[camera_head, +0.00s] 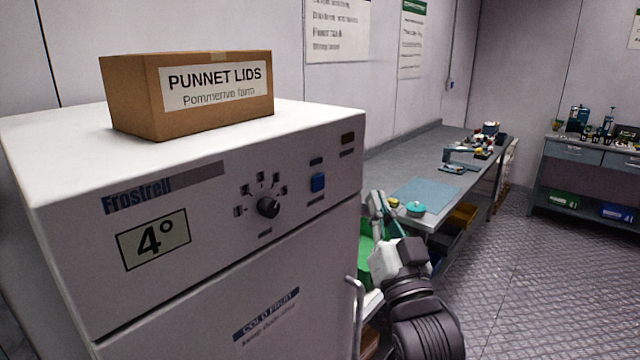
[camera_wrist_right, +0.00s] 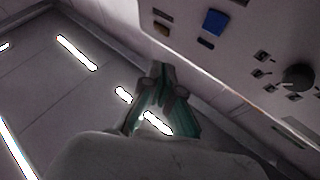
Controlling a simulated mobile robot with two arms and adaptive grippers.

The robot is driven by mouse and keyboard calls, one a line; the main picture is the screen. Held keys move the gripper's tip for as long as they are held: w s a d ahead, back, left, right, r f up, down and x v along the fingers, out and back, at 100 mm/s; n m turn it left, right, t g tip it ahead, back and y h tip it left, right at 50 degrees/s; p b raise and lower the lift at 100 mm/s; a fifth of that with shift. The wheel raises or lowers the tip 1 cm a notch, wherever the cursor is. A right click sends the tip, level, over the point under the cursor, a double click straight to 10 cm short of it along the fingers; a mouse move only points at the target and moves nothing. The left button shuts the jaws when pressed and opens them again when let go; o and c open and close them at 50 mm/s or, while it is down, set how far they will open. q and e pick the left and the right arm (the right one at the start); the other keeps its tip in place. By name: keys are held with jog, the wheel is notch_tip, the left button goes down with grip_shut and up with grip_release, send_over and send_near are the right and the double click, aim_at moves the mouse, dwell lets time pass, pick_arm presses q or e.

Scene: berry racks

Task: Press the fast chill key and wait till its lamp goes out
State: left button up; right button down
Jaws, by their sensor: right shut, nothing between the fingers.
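The white fridge front carries a blue key (camera_head: 318,183) to the right of a black dial (camera_head: 268,207). The key also shows in the right wrist view (camera_wrist_right: 215,22). A small dark brown lamp (camera_head: 348,139) sits above and right of the key and looks unlit; it shows in the wrist view too (camera_wrist_right: 162,28). My right gripper (camera_head: 376,198) is just right of the fridge's front edge, apart from the key. Its fingertips (camera_wrist_right: 158,76) are together and empty. The writing by the key is too small to read. My left gripper is out of view.
A cardboard box of punnet lids (camera_head: 215,112) stands on the fridge. A fridge handle (camera_head: 356,305) sticks out below my right gripper. A long grey bench (camera_head: 385,160) with several items runs behind the gripper. The floor at right is clear.

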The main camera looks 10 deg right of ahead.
aim_at(324, 175)
jog(key=w+a+b, duration=0.1)
jog(key=w+a, duration=0.4)
jog(key=w, duration=0.1)
jog(key=shift+w+a, duration=0.15)
jog(key=shift+w, duration=0.15)
jog(key=shift+w, duration=0.1)
dwell(1.2)
jog(key=shift+w+a, duration=0.25)
jog(key=shift+w+a+b, duration=0.3)
jog(key=shift+w, duration=0.05)
dwell(1.1)
jog(key=shift+s, duration=0.1)
jog(key=shift+s+d+p, duration=0.3)
jog(key=shift+s+d, duration=0.2)
jog(key=shift+s, duration=0.1)
